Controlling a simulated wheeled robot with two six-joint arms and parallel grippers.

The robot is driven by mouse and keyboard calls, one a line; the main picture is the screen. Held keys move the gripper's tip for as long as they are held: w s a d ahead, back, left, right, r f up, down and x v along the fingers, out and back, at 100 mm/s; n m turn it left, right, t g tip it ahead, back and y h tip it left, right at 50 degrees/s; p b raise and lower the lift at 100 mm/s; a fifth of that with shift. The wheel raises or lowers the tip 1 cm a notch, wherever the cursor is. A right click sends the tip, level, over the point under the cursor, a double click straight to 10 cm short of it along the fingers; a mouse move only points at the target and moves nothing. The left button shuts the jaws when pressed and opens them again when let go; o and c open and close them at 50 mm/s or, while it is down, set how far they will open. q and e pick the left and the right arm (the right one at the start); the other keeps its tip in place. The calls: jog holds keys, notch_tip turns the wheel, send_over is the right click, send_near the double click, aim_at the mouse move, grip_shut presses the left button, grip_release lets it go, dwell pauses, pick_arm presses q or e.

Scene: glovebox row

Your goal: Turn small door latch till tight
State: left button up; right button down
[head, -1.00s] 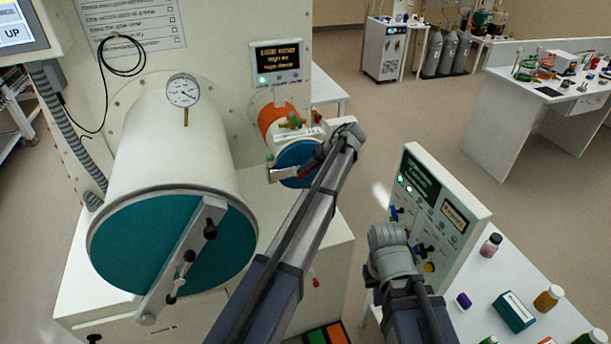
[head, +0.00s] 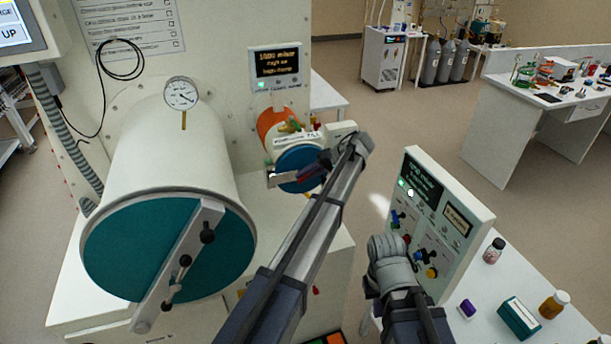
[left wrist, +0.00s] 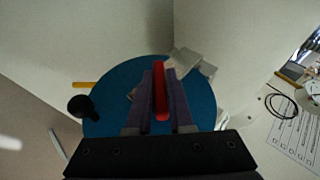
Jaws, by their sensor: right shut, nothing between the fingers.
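In the head view my left gripper (head: 314,172) is at the small door, partly hidden by my arm. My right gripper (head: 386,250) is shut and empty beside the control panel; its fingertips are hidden.
The large chamber with its teal door (head: 120,255) and bar is at left. A control panel (head: 437,215) with knobs stands at right, close to my right arm. Bottles and a teal box (head: 519,318) are on the white table. A black knob (left wrist: 80,105) is beside the small door.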

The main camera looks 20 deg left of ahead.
pick_arm(q)
jog(key=o, duration=0.4)
jog(key=p+v, duration=0.5)
jog(key=v, duration=0.2)
jog(key=shift+d+r, duration=0.25)
jog(key=shift+d, duration=0.05)
dwell(0.4)
